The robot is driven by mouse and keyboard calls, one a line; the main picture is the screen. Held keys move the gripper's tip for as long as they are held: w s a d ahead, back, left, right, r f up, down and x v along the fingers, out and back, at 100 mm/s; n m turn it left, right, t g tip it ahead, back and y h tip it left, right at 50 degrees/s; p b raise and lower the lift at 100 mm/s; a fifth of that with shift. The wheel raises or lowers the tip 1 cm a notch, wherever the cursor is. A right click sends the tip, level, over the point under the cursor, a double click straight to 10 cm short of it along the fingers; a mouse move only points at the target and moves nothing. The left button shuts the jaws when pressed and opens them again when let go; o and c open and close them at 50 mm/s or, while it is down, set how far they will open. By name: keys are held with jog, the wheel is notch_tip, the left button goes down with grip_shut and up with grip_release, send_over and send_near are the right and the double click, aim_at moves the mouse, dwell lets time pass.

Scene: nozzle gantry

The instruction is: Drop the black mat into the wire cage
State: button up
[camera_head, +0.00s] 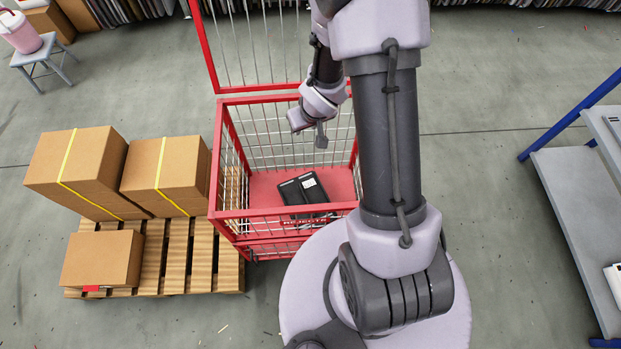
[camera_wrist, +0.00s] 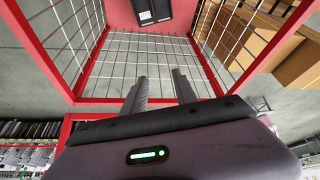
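The wire cage (camera_head: 215,161) has a red frame, pale wire mesh sides and a red floor; its rim also shows in the wrist view (camera_wrist: 158,101). The black mat (camera_head: 291,195), with a small white label on it, lies on the cage's red floor towards the near side. Part of it shows at the top of the wrist view (camera_wrist: 181,14), cut off by the picture edge. My gripper (camera_head: 320,136) is above the cage, apart from the mat. In the wrist view its two fingers (camera_wrist: 161,82) stand apart with nothing between them.
A wooden pallet (camera_head: 203,255) with cardboard boxes (camera_head: 82,165) stands close left of the cage. A grey shelf with a blue frame (camera_head: 578,185) is at the right. A tall red mesh panel (camera_head: 207,45) rises at the cage's back. Floor between cage and shelf is clear.

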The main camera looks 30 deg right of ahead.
jog(key=p+v, duration=1)
jog(key=v, duration=0.6)
jog(key=shift+s+r, duration=0.15)
jog(key=shift+r, duration=0.15)
